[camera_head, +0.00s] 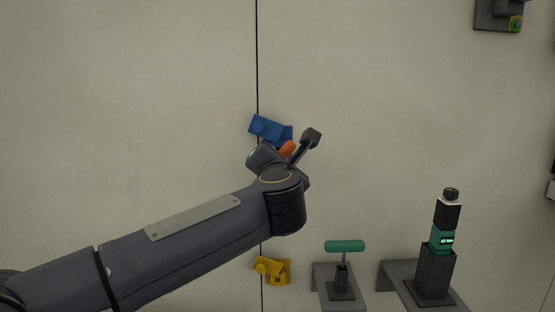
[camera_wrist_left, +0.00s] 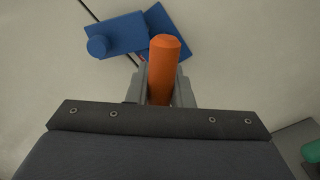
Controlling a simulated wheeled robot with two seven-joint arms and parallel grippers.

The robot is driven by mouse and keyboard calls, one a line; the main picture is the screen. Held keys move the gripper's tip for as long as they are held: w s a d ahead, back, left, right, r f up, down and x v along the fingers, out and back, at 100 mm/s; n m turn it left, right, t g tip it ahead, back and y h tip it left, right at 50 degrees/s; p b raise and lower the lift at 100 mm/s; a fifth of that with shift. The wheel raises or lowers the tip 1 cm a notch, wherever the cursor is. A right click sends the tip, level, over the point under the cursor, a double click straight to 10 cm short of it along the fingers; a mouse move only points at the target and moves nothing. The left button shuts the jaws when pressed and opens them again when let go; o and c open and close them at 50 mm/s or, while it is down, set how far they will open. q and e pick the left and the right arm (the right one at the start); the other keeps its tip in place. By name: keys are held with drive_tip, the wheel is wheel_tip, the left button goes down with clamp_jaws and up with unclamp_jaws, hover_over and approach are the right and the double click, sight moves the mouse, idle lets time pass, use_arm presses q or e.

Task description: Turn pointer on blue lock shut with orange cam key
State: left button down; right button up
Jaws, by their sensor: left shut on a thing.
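The blue lock (camera_head: 268,128) is on the pale wall, across the dark vertical seam. It also shows at the top of the left wrist view (camera_wrist_left: 125,35), with a round knob on its left part and a bit of red beside the key. My left gripper (camera_wrist_left: 158,88) is shut on the orange cam key (camera_wrist_left: 164,62), whose handle stands between the fingers. The key (camera_head: 287,148) is at the lower right of the lock in the head view. The key's far end is hidden, so I cannot tell whether it is in the lock. The pointer cannot be made out clearly.
A yellow lock (camera_head: 272,270) is lower on the seam. The wall right of my gripper is bare.

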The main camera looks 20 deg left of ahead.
use_arm(q)
drive_tip(key=b+v, duration=0.1)
drive_tip(key=v, duration=0.6)
idle(0.6)
drive_tip(key=c, duration=1.8)
unclamp_jaws()
drive_tip(key=shift+c, duration=0.2)
clamp_jaws()
drive_tip(key=b+v, duration=0.1)
drive_tip(key=v, duration=0.7)
